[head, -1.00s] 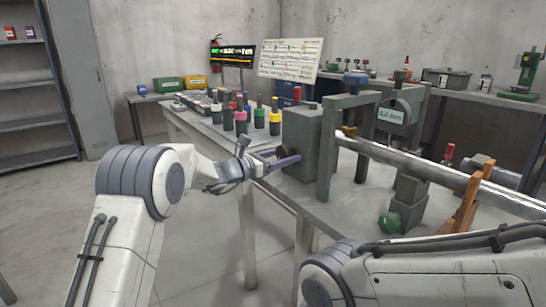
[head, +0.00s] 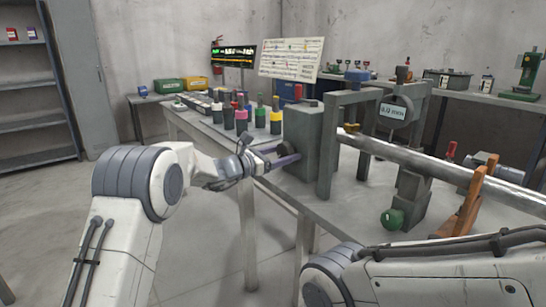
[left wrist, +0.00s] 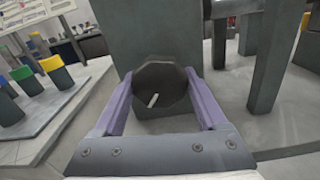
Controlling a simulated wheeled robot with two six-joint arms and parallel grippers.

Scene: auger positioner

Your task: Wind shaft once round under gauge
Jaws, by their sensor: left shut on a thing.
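The long silver shaft (head: 440,168) runs from the grey drive box (head: 302,135) to the right, over an orange support. The gauge (head: 392,111), with a small lit readout, sits on a grey frame above the shaft. A dark many-sided knob (left wrist: 160,84) with a white mark stands out from the box's near face. It also shows in the head view (head: 287,149). My left gripper (head: 281,157) is shut on this knob; its purple fingers (left wrist: 159,92) lie on both sides of it in the left wrist view. My right gripper is out of view.
Several dark cylinders with coloured tops (head: 260,117) stand on the bench left of the box. A green knob (head: 391,219) sits low under the gauge frame. The orange support (head: 469,206) stands at the right. Free floor lies left of the bench.

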